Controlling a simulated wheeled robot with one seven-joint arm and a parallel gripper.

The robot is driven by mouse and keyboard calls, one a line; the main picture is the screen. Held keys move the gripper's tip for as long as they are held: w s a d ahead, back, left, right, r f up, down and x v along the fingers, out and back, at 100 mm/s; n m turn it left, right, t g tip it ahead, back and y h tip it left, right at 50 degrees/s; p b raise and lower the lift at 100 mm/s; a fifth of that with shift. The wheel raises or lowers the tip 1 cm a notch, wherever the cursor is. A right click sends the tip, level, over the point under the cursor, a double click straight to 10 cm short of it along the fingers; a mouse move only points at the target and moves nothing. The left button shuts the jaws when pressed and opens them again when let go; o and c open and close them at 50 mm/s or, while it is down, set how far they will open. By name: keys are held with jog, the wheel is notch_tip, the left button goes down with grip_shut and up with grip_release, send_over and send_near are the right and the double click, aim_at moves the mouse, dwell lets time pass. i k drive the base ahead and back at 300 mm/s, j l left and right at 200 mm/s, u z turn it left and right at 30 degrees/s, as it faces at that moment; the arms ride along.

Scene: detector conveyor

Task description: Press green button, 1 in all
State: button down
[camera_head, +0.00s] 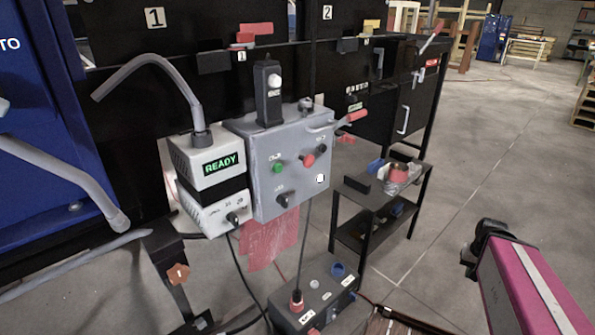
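The green button (278,168) is a small round button on the front of the grey control box (262,190), left of a red button (308,160). It stands uncovered, with nothing touching it. A pink and black part of my arm shows at the lower right. The dark end of it, which seems to be my gripper (482,250), is well to the right of the box and apart from it. Its fingers cannot be made out clearly.
A white unit reading READY (222,163), with a bent grey tube above, stands left of the box. A lever with a red grip (356,116) juts from the box's right side. A small black cart (375,199) and a lower grey box (318,293) stand nearby. Open floor lies right.

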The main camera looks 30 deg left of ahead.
aim_at(277, 167)
jog(key=u, duration=1.85)
